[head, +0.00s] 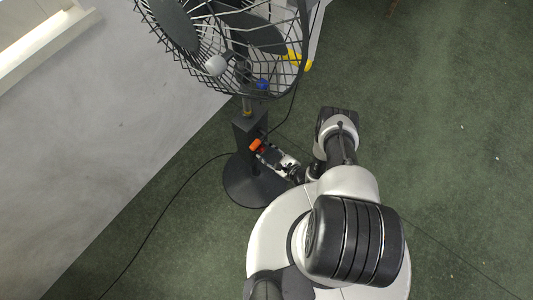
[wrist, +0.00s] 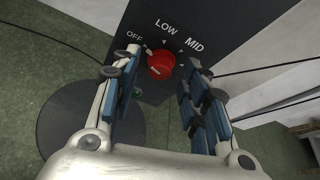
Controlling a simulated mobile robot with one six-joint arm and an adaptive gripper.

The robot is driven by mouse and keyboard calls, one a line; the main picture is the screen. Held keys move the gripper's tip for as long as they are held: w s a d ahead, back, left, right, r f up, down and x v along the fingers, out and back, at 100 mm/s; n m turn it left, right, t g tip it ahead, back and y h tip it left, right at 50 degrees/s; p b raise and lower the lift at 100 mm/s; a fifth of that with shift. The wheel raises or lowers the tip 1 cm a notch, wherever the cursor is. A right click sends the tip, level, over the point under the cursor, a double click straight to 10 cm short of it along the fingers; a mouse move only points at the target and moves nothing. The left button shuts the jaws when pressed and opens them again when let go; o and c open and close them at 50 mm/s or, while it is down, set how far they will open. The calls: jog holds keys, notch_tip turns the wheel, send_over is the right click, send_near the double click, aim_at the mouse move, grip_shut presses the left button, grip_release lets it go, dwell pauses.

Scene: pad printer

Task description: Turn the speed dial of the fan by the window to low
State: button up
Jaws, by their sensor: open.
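The black pedestal fan (head: 252,20) stands by the pale wall, its control box (head: 243,128) on the post above a round base. In the wrist view the box's dark panel (wrist: 215,25) carries OFF, LOW and MID labels and a round red dial (wrist: 160,66). A pale mark at the dial's upper left appears to point towards OFF. My gripper (wrist: 161,72) is open, with its blue-padded fingers on either side of the dial. Gaps show between dial and fingers. Any label beyond MID is hidden by the right finger. In the head view the gripper (head: 275,156) is at the box.
The fan's wire cage (head: 290,75) overhangs the box close above my arm. A black cable (head: 150,222) runs over the floor to the left, and another hangs from the fan head. The round base (wrist: 60,130) lies below left. Open green floor (head: 455,130) is at right.

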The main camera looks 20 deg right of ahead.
jog(key=shift+w+a+f, duration=0.15)
jog(key=shift+w, duration=0.2)
grip_shut()
dwell(0.4)
